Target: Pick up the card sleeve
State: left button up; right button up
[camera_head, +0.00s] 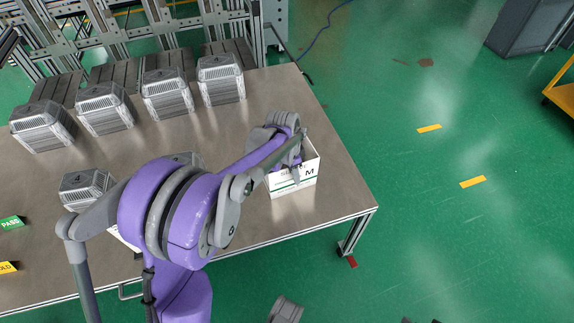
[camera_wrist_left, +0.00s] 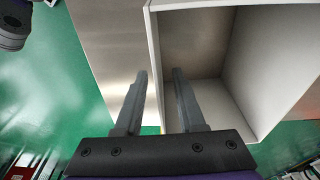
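The card sleeve (camera_head: 306,182) is a white open box with dark lettering and an "M" on its front, upright near the table's right front corner. In the left wrist view the sleeve (camera_wrist_left: 285,75) shows its open hollow inside. My left gripper (camera_head: 295,176) is over the sleeve and partly hides it. In the wrist view my left gripper (camera_wrist_left: 159,73) is open, one finger on each side of the sleeve's near left wall, with gaps visible. My right gripper does not show.
The table (camera_head: 262,218) holds several grey ribbed housings (camera_head: 221,79), most in a row at the back. A green PASS sign (camera_head: 11,223) and a yellow sign (camera_head: 7,267) stand at the left. Open green floor lies beyond the table's right edge.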

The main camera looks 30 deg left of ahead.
aim_at(295, 191)
pick_arm(q)
jog(key=f, duration=0.3)
jog(key=shift+w+d+b, duration=0.2)
jog(key=shift+w+b, duration=0.05)
jog(key=shift+b, duration=0.1)
grip_shut()
